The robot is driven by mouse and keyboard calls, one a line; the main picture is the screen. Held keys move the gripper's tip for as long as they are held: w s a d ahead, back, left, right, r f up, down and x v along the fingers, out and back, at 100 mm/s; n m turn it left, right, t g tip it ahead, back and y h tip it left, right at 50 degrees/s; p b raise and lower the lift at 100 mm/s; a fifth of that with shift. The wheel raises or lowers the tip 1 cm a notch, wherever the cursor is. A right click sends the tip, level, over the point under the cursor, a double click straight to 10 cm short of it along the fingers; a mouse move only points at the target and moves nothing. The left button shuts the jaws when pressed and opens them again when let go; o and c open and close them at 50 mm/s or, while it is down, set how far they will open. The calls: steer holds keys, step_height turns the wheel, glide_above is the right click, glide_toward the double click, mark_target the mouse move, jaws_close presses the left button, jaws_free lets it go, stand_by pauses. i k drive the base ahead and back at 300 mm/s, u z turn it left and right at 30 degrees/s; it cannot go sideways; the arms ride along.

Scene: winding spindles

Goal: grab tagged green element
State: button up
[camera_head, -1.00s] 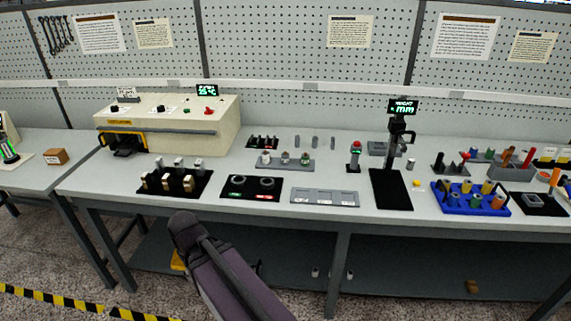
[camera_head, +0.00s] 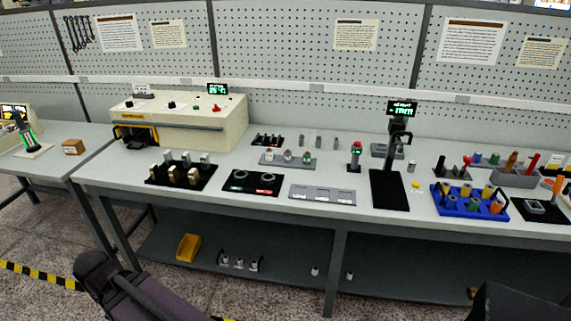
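Several small coloured cylinders stand in a blue tray (camera_head: 443,205) at the right of the workbench; one green-looking cylinder (camera_head: 477,199) is among them. Another small green cylinder (camera_head: 494,158) shows by the grey bin behind the tray. A grey holder (camera_head: 268,160) in the middle carries small pale pieces, with a hint of green on one. No tag can be made out on any of them at this size. My gripper's fingers do not show.
A beige machine (camera_head: 180,125) stands at the back left and a black height gauge (camera_head: 389,190) right of centre. Black and grey fixtures line the front edge. A yellow bin (camera_head: 188,247) lies on the lower shelf. Floor shows at the lower left.

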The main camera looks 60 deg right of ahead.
mark_target(307, 156)
steer(key=u, duration=1.1)
steer(key=k, duration=1.85)
steer(key=z, duration=0.65)
